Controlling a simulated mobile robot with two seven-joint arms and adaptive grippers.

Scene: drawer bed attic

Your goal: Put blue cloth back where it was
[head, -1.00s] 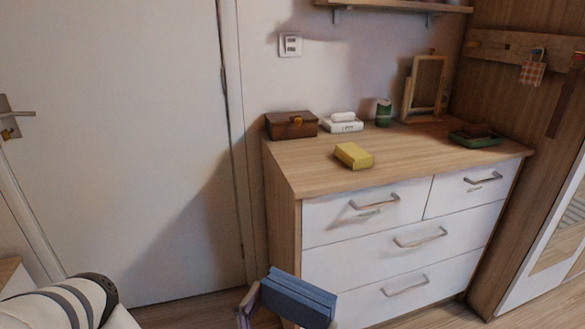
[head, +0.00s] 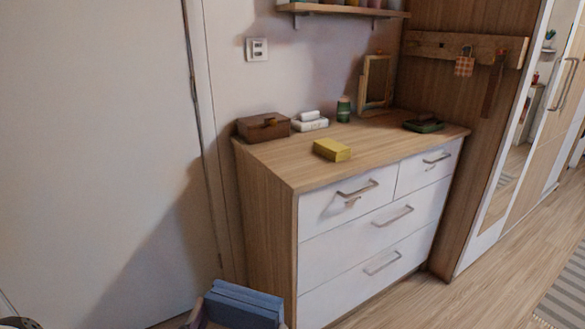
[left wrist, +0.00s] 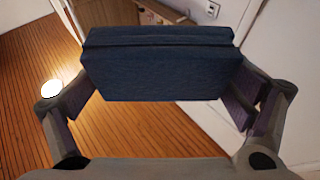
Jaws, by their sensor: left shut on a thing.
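The blue cloth (head: 241,300) is a folded, block-like bundle at the bottom of the head view, in front of the dresser's left side. My left gripper (head: 238,318) is shut on it, with a finger at each end. In the left wrist view, the blue cloth (left wrist: 158,70) spans the space between the fingers of my left gripper (left wrist: 163,88), clear of the floor. The white-fronted wooden dresser (head: 268,235) stands ahead with its drawers closed. My right gripper is not in view.
The dresser top holds a brown box (head: 264,127), a white item (head: 309,123), a green jar (head: 344,108), a yellow block (head: 332,149), a framed mirror (head: 375,82) and a green tray (head: 424,126). Its front middle is bare. A shelf (head: 345,10) hangs above. Open floor (head: 480,265) lies right.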

